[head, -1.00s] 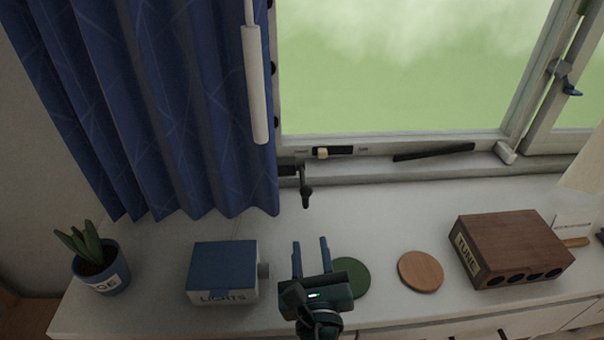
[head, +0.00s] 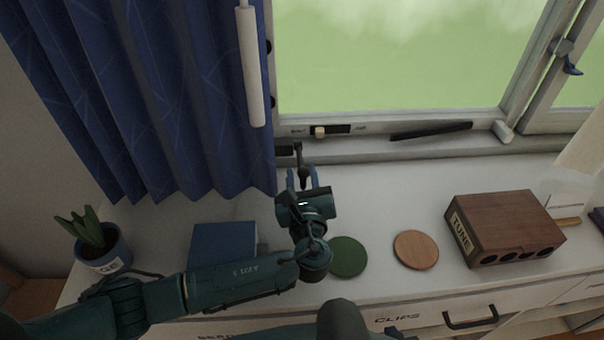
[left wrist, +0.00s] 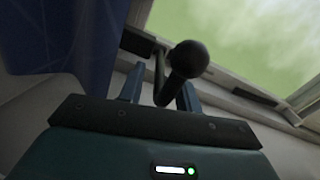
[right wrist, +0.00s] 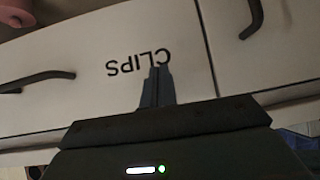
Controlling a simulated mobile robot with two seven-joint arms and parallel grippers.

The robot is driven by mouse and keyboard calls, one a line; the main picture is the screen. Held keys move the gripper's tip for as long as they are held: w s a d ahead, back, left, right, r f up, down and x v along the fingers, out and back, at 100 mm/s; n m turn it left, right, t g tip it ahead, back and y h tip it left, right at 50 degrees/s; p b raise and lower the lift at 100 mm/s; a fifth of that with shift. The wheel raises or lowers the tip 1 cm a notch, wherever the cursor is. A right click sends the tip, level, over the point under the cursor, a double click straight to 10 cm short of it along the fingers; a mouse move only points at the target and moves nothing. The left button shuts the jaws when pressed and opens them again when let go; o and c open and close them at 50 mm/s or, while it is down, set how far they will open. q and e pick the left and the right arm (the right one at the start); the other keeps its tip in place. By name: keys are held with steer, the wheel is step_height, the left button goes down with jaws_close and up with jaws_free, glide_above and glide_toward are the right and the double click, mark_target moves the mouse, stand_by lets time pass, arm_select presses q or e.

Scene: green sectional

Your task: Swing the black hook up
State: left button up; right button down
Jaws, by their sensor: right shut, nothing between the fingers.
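The black hook (head: 299,158) hangs down from a bracket at the lower left corner of the window frame. In the left wrist view its round black knob (left wrist: 188,57) faces the camera. My left gripper (head: 303,178) is at the hook's lower end, fingers pointing at the window. Its two blue-grey fingers (left wrist: 160,92) stand apart, one on each side of the hook, with gaps showing; I cannot tell whether either touches it. My right gripper (right wrist: 158,84) is shut and empty in front of the white drawer front marked CLIPS (right wrist: 85,85).
A blue curtain (head: 150,100) with a white rod (head: 252,70) hangs left of the hook. On the white top are a blue box (head: 222,243), a green disc (head: 348,257), a wooden disc (head: 416,250), a brown TUNE box (head: 505,225) and a potted plant (head: 100,250).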

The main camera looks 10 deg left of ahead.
arm_select(q)
steer(key=shift+w, duration=0.15)
jaws_close()
stand_by(0.5)
